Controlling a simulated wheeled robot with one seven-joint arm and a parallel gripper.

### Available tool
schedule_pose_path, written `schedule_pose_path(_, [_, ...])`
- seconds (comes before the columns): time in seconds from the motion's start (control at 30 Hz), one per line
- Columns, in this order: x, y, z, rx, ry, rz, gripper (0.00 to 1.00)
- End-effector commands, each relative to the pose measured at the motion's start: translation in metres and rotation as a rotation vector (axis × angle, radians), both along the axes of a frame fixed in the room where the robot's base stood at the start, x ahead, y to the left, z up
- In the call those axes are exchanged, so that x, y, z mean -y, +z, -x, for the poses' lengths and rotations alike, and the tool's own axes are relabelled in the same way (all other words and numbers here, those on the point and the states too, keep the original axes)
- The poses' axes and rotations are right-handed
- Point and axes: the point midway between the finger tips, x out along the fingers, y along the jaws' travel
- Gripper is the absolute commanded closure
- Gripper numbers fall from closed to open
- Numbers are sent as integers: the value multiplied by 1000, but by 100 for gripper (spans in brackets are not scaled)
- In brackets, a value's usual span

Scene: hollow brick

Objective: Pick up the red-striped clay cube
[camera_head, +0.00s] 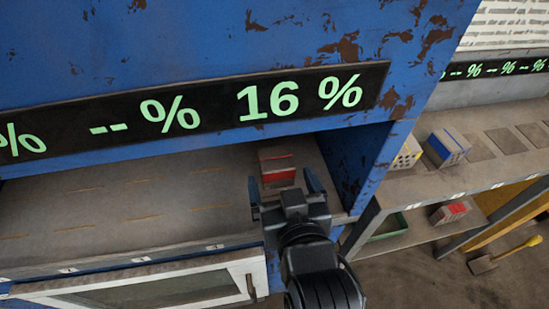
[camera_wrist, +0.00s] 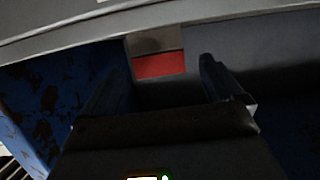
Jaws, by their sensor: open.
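The red-striped clay cube (camera_head: 277,168) stands on the grey shelf inside the blue machine, near the right end of its opening. Its red band also shows in the wrist view (camera_wrist: 159,64), at the top between the fingers. My gripper (camera_head: 285,190) is open, with its fingers pointing into the opening toward the cube. In the wrist view my gripper (camera_wrist: 168,85) has one finger to each side of the cube's red band. The cube's lower part is partly hidden by the gripper in the head view. I cannot tell whether the fingers touch it.
The blue machine's side wall (camera_head: 358,160) is close on the right, and its display panel (camera_head: 200,108) hangs above the opening. The shelf (camera_head: 120,200) is bare to the left. A right-hand rack holds a blue-striped brick (camera_head: 447,147), a yellow-marked brick (camera_head: 407,153) and another red-striped brick (camera_head: 450,212).

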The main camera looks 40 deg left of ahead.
Motion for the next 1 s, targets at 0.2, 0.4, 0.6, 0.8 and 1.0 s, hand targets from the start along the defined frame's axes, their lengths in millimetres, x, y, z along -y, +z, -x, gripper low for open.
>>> schedule_pose_path(0.2, [-16,-6,-14,0,-1,0,6])
schedule_pose_path(0.4, [-36,-17,-31,0,-1,1,6])
schedule_pose_path(0.6, [-44,-21,-38,0,-2,0,6])
schedule_pose_path(0.8, [-44,-21,-38,0,-2,0,8])
schedule_pose_path(1.0, [-44,-21,-38,0,-2,0,27])
